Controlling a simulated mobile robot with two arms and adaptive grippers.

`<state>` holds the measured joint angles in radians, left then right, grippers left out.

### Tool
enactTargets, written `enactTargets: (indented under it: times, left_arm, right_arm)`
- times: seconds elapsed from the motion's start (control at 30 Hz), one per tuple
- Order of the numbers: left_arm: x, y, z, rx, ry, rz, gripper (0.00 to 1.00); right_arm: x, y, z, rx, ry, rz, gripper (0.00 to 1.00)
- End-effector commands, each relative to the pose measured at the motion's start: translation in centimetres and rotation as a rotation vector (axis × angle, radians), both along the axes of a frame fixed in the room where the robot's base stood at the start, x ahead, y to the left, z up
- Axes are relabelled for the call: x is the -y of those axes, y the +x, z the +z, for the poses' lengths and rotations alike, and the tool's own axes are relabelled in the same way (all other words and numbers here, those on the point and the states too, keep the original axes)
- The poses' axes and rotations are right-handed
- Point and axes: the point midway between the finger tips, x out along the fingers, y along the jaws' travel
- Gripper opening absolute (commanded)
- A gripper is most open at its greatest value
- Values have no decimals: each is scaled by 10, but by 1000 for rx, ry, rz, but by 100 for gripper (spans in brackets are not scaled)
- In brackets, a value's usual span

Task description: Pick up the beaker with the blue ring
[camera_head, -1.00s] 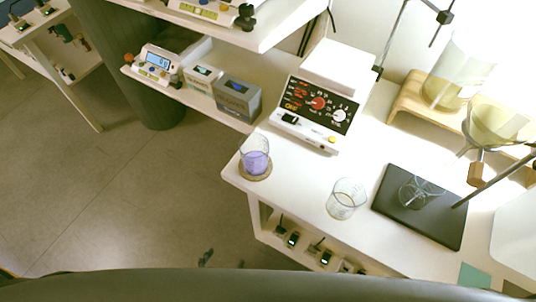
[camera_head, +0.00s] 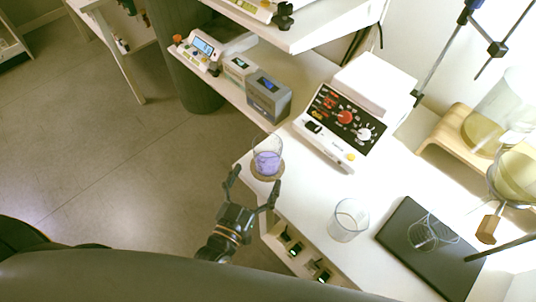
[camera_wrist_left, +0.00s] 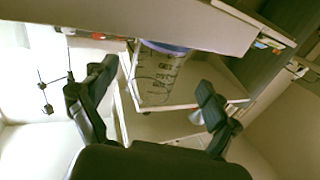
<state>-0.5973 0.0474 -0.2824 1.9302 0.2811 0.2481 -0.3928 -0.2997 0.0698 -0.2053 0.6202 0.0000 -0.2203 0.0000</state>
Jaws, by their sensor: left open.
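My right gripper is not in view.
A plain clear beaker (camera_head: 348,222) stands to the right on the bench. Glassware (camera_head: 430,232) sits on a black plate (camera_head: 400,245) farther right. A white instrument with knobs (camera_head: 345,125) is behind. Boxes (camera_head: 268,98) stand on a shelf at left.

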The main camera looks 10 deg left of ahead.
Motion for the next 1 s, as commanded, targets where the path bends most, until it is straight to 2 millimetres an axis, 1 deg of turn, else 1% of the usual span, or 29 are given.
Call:
enactTargets:
  times: [0.03, 0.17, 0.23, 0.37, 0.5, 0.6, 0.8, 0.83, 0.87, 0.9, 0.97, 1.0]
  left_arm:
    - [1, 5, 0, 1, 0, 0, 88]
    - [2, 12, 1, 0, 0, 0, 88]
    - [4, 19, 3, 1, 0, 0, 88]
    - [9, 39, 9, 2, -1, 0, 88]
    - [12, 56, 7, 1, 0, 0, 88]
    - [13, 60, 6, -2, 0, 0, 88]
    - [13, 61, 6, -2, 0, 0, 88]
    - [13, 61, 6, -2, 0, 0, 84]
    - [13, 60, 6, -2, 0, 0, 78]
    - [13, 60, 6, -2, 0, 0, 70]
    - [13, 60, 6, -2, 0, 0, 58]
    - [13, 60, 6, -2, 0, 0, 50]
  right_arm:
    - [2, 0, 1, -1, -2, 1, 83]
    - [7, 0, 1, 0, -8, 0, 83]
    - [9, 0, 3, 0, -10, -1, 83]
    - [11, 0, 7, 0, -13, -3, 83]
    - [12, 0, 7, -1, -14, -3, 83]
    - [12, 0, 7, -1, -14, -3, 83]
    - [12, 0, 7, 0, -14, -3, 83]
    - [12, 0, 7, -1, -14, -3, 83]
    - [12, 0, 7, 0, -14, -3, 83]
    - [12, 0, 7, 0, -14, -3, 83]
    - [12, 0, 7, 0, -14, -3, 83]
    - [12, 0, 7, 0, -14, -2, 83]
